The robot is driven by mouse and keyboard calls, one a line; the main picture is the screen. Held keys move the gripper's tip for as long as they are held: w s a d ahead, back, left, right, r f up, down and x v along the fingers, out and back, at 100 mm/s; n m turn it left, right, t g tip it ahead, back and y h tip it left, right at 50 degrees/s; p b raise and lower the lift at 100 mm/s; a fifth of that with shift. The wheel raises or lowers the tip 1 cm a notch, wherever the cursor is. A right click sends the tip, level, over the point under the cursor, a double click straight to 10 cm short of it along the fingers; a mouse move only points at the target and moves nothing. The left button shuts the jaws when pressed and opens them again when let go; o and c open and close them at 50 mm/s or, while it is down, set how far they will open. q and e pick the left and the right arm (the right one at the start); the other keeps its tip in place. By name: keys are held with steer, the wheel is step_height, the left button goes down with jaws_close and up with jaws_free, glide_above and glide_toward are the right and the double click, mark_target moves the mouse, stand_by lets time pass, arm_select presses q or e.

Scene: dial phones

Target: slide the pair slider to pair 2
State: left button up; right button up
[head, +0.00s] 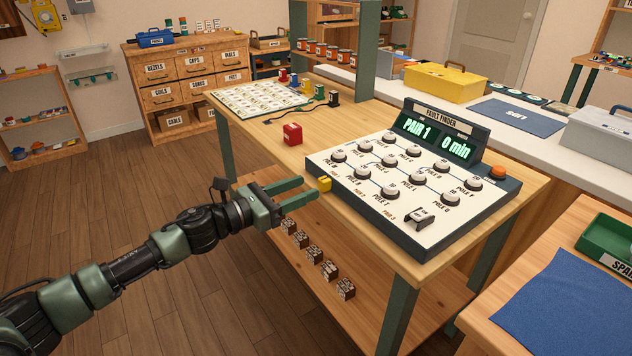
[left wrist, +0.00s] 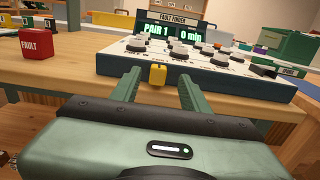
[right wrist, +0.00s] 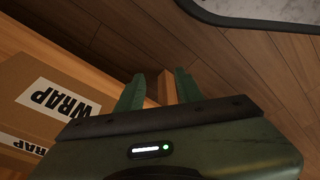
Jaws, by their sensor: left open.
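The fault finder (head: 410,190) is a white sloped panel with knobs, and its display reads PAIR 1 and 0 min. The pair slider is a small yellow knob (head: 324,184) on the panel's near left edge. My left gripper (head: 310,188) is open beside that edge, its green fingers pointing at the yellow knob. In the left wrist view the yellow knob (left wrist: 157,75) shows between the two fingertips (left wrist: 160,80); I cannot tell whether they touch it. My right gripper (right wrist: 160,88) shows only in its wrist view, fingers apart, with nothing clearly between them.
A red FAULT block (head: 292,134) stands on the wooden bench behind the left gripper. A board of labels (head: 262,97) lies farther back. Several small blocks sit on the lower shelf (head: 370,300). In the right wrist view a WRAP box (right wrist: 60,105) is at the left.

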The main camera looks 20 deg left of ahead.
mark_target(320, 181)
arm_select(q)
steer(key=shift+x, duration=2.2)
arm_select(e)
steer(key=shift+s+f, duration=0.35)
steer(key=shift+f, duration=0.45)
arm_select(q)
jaws_close()
